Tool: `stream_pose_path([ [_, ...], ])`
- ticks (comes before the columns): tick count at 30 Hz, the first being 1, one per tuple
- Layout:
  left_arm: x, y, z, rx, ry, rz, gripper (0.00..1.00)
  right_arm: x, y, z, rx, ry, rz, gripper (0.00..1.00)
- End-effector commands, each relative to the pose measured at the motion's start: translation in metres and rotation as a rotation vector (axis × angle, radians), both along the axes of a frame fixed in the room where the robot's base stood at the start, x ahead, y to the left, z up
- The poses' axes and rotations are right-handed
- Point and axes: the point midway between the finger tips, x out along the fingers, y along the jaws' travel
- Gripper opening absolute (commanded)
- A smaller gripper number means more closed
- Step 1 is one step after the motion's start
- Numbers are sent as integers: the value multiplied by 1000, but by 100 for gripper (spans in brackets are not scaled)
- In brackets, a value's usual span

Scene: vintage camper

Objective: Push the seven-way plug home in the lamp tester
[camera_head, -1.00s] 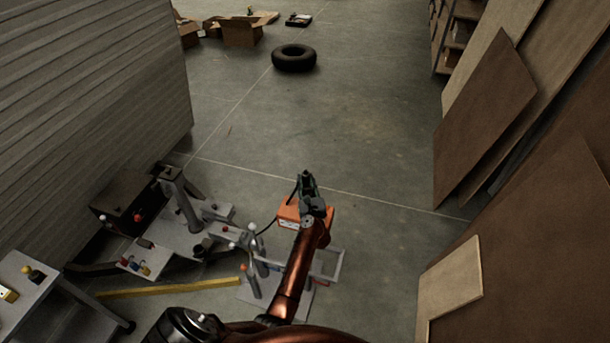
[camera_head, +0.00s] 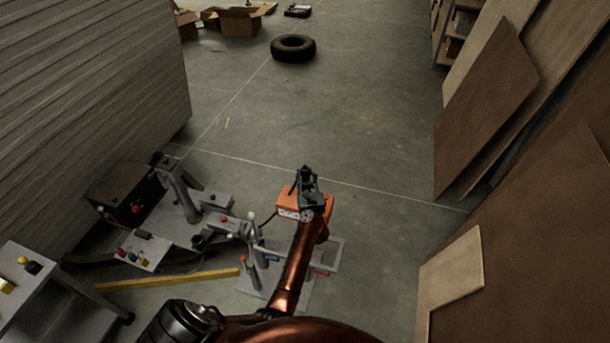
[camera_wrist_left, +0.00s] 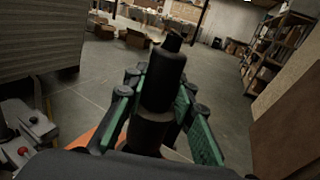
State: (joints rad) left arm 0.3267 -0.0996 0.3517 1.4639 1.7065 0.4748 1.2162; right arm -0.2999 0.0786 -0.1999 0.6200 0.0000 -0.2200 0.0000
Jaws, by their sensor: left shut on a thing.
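My left gripper (camera_head: 306,184) reaches forward over an orange box (camera_head: 289,209), which looks like the lamp tester. In the left wrist view the gripper's green-padded fingers (camera_wrist_left: 157,108) are shut on a black cylindrical plug (camera_wrist_left: 164,82). The plug has a narrower tip and points up in that picture. The orange box shows only at the lower edge there, behind the gripper. The tester's socket is hidden, and I cannot tell whether the plug touches it. My right gripper is not in view.
A grey trailer hitch frame (camera_head: 178,232) with coloured knobs stands left of the tester. A yellow bar (camera_head: 170,281) lies on the floor. Brown boards (camera_head: 487,115) lean at the right. A tyre (camera_head: 293,47) lies far off. The floor between is clear.

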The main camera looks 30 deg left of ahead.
Motion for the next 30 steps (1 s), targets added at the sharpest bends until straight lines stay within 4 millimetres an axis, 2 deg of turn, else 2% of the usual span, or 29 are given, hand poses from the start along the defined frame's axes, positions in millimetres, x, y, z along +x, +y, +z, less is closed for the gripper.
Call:
stream_pose_path([
  [3, 0, 0, -14, 1, -1, 0, 0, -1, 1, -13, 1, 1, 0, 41],
  [8, 0, 0, -21, 0, -1, -1, 0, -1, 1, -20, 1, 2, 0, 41],
  [30, 0, 0, -21, -1, -2, 0, 0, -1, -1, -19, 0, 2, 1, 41],
])
